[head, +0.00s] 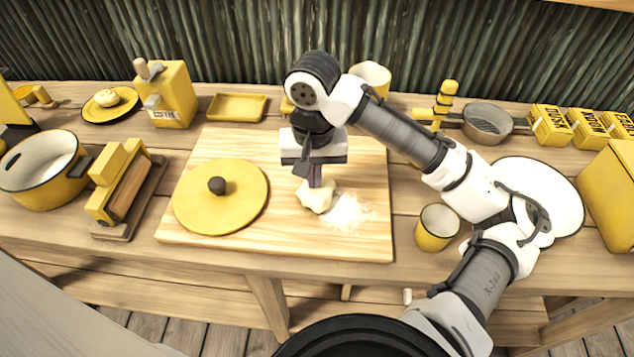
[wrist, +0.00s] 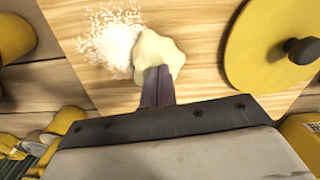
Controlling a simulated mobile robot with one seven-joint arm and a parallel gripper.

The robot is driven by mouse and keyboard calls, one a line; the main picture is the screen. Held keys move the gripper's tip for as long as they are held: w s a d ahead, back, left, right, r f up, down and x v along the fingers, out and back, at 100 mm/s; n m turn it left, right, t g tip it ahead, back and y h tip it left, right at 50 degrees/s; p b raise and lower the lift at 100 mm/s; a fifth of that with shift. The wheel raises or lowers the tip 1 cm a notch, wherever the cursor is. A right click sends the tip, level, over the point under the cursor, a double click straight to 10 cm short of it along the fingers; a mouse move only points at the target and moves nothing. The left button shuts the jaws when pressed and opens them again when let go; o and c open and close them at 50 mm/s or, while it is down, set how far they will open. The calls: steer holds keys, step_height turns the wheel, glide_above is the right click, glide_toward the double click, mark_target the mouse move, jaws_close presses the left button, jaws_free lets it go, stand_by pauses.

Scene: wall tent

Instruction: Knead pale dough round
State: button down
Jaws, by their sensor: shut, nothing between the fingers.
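The pale dough (head: 315,197) is a small, lumpy, uneven piece on the light wooden board (head: 350,165). It also shows in the wrist view (wrist: 158,52). My gripper (head: 314,182) points down at the dough, its fingers shut with nothing between them. In the wrist view the shut fingertips (wrist: 158,72) are at the dough's edge, touching or just above it; I cannot tell which. White flour (head: 350,212) lies scattered on the board right beside the dough.
A yellow lid (head: 225,197) with a dark knob lies left of the dough on the board. A yellow mug (head: 437,228) stands right of the board, a white plate (head: 545,190) beyond it. A yellow pot (head: 45,175) and press (head: 122,190) stand left. The board's front is clear.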

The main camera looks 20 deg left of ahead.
step_height(320, 180, up, 2)
steer(key=p, duration=0.2)
steer(key=shift+r+p, duration=0.25)
steer(key=shift+p, duration=0.05)
steer(key=shift+r, duration=0.7)
steer(key=shift+w+d, duration=0.2)
steer(key=shift+d, duration=0.4)
steer(key=shift+f, duration=0.1)
